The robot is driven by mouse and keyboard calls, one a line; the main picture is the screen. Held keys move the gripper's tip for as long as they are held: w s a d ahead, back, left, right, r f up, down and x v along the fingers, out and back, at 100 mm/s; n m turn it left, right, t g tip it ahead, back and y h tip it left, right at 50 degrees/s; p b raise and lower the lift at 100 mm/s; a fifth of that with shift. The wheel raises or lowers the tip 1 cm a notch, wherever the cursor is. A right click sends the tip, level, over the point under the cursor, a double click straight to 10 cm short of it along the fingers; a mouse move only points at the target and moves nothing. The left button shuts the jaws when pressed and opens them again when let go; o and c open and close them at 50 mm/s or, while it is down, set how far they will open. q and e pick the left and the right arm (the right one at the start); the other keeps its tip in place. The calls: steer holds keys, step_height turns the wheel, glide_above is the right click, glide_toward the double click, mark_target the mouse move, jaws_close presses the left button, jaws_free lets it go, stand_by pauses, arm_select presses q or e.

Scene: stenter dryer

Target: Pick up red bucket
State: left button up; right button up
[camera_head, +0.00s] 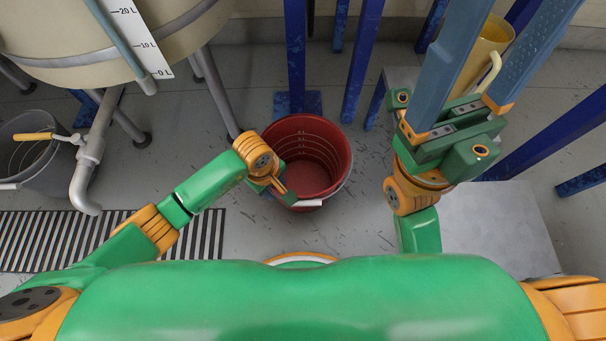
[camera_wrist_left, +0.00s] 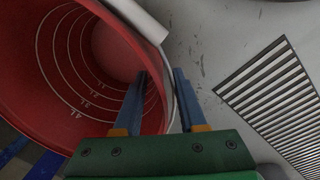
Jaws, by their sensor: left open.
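The red bucket (camera_head: 318,150) stands upright on the floor in front of me, its open top facing up. It fills the left of the left wrist view (camera_wrist_left: 80,60), with level marks inside. Its thin bail with a white grip (camera_head: 308,203) lies along the near rim. My left gripper (camera_head: 281,190) is at the bucket's near-left rim. In the left wrist view it is open (camera_wrist_left: 162,80), with one blue finger over the bucket's inside and the other outside the rim. Contact cannot be told. My right gripper (camera_head: 505,40) is open, its fingers wide apart and running past the top edge.
A beige tank with a litre scale (camera_head: 140,40) stands at upper left. A grey bucket (camera_head: 35,155) sits at far left. A floor grate (camera_head: 60,235) lies left. Blue posts (camera_head: 296,50) stand behind the red bucket. A yellow jug (camera_head: 485,55) shows beyond my right gripper.

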arm_select(q)
jaws_close()
stand_by(1.4)
